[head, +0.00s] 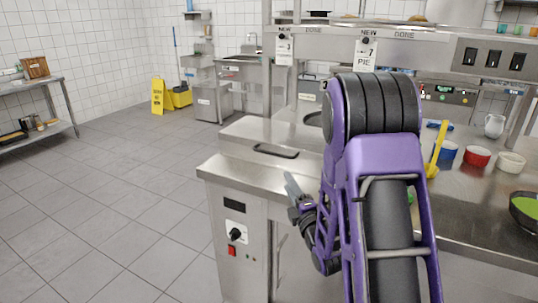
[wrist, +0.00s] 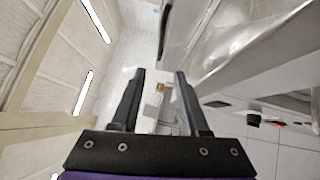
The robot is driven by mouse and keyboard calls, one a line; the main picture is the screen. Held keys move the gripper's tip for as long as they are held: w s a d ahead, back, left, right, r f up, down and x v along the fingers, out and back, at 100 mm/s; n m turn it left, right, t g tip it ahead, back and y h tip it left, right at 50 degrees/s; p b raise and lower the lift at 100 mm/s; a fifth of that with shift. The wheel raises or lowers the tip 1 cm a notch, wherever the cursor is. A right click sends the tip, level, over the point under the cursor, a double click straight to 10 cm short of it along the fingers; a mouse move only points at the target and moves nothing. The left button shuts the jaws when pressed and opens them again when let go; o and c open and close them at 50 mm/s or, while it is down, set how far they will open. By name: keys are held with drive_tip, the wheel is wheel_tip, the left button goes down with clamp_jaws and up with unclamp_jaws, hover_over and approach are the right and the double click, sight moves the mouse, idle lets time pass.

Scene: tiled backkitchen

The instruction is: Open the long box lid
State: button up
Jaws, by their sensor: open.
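The long box is the steel unit (head: 225,195) at the counter's left end. Its lid (head: 250,133) is steel and looks shut, with a black bar handle (head: 276,151) on its front part. In the wrist view, a steel surface (wrist: 225,45) fills the upper right, with a dark bar like the handle (wrist: 165,35) at its left edge. My gripper (head: 291,188) is in front of the box, below the handle and apart from it. In the wrist view my gripper (wrist: 160,75) has its fingers spread, with nothing between them. My arm hides part of the counter.
A control panel with a black knob (head: 235,235) and red switch is on the box's front. To the right, the counter holds a red bowl (head: 477,158), a white bowl (head: 511,163) and a yellow utensil (head: 437,150). An overhead shelf (head: 420,52) spans above.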

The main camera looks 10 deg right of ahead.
sight(272, 154)
drive_tip(key=x, duration=1.6)
drive_tip(key=shift+f, duration=0.1)
drive_tip(key=shift+s, duration=0.1)
clamp_jaws()
idle(0.6)
